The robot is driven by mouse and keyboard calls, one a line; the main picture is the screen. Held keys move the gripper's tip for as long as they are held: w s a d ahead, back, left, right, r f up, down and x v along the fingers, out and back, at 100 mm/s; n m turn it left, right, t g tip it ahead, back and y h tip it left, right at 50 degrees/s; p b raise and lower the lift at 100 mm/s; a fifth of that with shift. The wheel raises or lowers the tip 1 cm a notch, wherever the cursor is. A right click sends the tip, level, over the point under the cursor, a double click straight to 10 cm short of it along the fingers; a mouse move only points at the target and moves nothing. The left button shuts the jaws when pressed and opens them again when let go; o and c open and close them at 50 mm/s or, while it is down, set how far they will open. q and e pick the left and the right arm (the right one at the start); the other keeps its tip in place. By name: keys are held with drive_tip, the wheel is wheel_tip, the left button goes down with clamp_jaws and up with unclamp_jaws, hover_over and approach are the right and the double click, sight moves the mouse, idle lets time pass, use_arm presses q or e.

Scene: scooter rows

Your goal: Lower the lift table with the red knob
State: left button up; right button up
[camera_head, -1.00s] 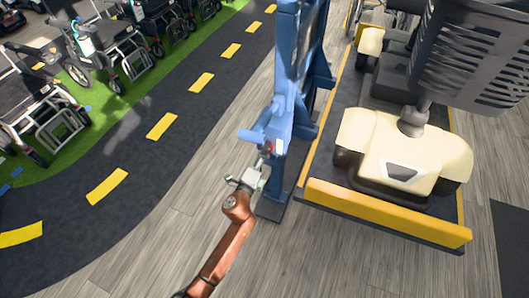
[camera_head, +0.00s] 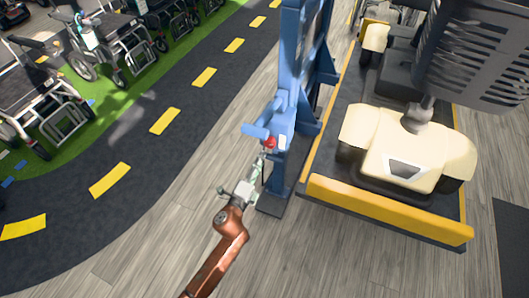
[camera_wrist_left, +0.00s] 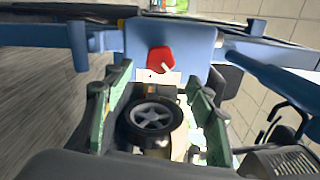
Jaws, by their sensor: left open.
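The red knob (camera_head: 269,143) sits on the blue lift column (camera_head: 302,60), just below a blue handle, in the head view. In the left wrist view the red knob (camera_wrist_left: 161,60) faces the camera, ahead of and between the fingers, with a pale label under it. My left gripper (camera_head: 252,181) is open and empty, just below the knob and apart from it; its spread green fingers (camera_wrist_left: 155,95) show in the wrist view. The lift table (camera_head: 385,220) has a dark platform with a yellow front edge and bears a cream scooter (camera_head: 405,145). My right gripper is not in view.
A dark track with yellow dashes (camera_head: 165,121) runs along the left. Several wheelchairs or walkers (camera_head: 40,105) stand on green floor beyond it. Bare wood-look floor (camera_head: 150,240) lies in front of the column. A dark mat (camera_head: 508,240) is at the right.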

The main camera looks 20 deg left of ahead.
use_arm(q)
drive_tip(key=shift+s, duration=2.15)
drive_tip(key=shift+a, duration=0.1)
